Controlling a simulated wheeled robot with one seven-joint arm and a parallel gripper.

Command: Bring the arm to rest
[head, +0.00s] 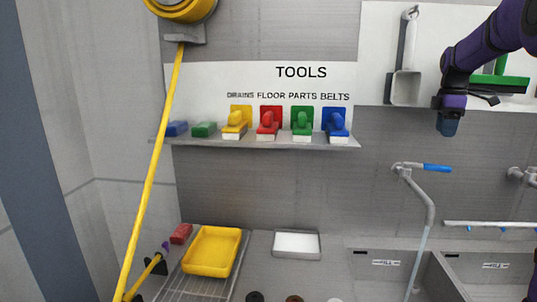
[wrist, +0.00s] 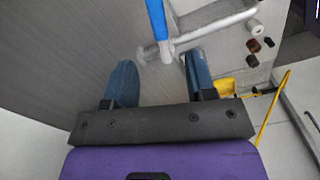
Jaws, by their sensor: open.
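My purple arm reaches in from the upper right in the head view. My gripper (head: 448,125) hangs in front of the back wall, above and to the right of the faucet's blue handle (head: 437,168). In the wrist view my gripper (wrist: 158,80) shows two blue fingers spread apart with nothing held between them. The faucet (wrist: 165,45) with its blue handle shows beyond and between the fingers, apart from them as far as I can tell.
A shelf (head: 260,143) holds several coloured brushes. A scoop (head: 406,85) hangs on the wall near my gripper. Sink basins (head: 390,275) lie below. A yellow tray (head: 212,251) sits on a rack at left, beside a white tray (head: 296,245). A yellow hose (head: 155,170) runs down the left.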

